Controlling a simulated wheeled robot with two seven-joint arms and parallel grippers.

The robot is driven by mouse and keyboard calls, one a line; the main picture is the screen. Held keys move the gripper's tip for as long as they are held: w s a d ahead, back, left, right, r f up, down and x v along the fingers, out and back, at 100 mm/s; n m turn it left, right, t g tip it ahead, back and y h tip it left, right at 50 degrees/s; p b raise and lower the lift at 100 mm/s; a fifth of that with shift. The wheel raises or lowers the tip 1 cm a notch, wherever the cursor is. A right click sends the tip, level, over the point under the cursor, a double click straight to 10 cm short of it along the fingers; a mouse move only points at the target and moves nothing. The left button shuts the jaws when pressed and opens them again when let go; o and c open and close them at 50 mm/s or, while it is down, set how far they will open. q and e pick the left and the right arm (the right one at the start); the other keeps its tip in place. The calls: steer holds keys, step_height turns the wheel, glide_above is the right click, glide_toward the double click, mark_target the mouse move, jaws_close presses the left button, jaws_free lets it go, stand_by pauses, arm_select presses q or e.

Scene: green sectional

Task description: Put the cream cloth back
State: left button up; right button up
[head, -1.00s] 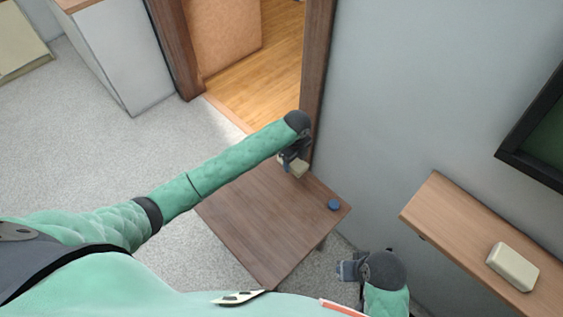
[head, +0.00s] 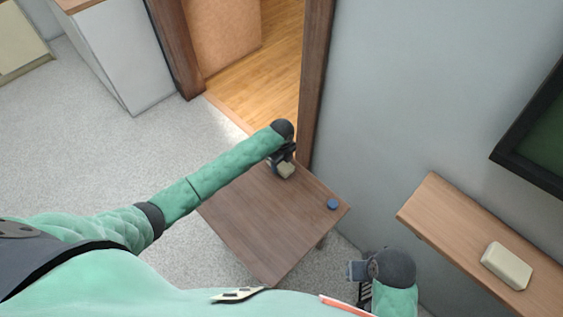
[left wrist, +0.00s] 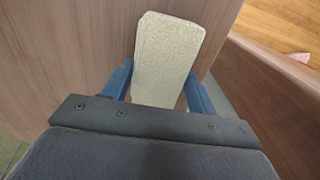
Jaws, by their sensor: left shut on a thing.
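The cream cloth (left wrist: 166,52) is a folded, textured block between the two blue fingers of my left gripper (left wrist: 160,85) in the left wrist view. In the head view the left gripper (head: 283,163) is shut on the cloth (head: 286,172), over the far corner of the brown wooden table (head: 262,222). I cannot tell whether the cloth touches the tabletop. My right gripper (head: 357,270) is at the lower right, beside the table and below the wall shelf. Its fingers are too small to tell if they are open or shut.
A small round blue thing (head: 333,204) lies near the table's right corner. A wooden wall shelf (head: 440,218) at the right holds a cream block (head: 507,266). A doorway with a brown frame (head: 315,80) stands behind the table. Most of the tabletop is clear.

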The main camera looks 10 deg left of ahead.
mark_target(282, 163)
steer(key=shift+a, duration=0.1)
arm_select(q)
steer(key=o, duration=0.9)
steer(key=shift+f, duration=0.1)
arm_select(e)
steer(key=shift+w, duration=0.1)
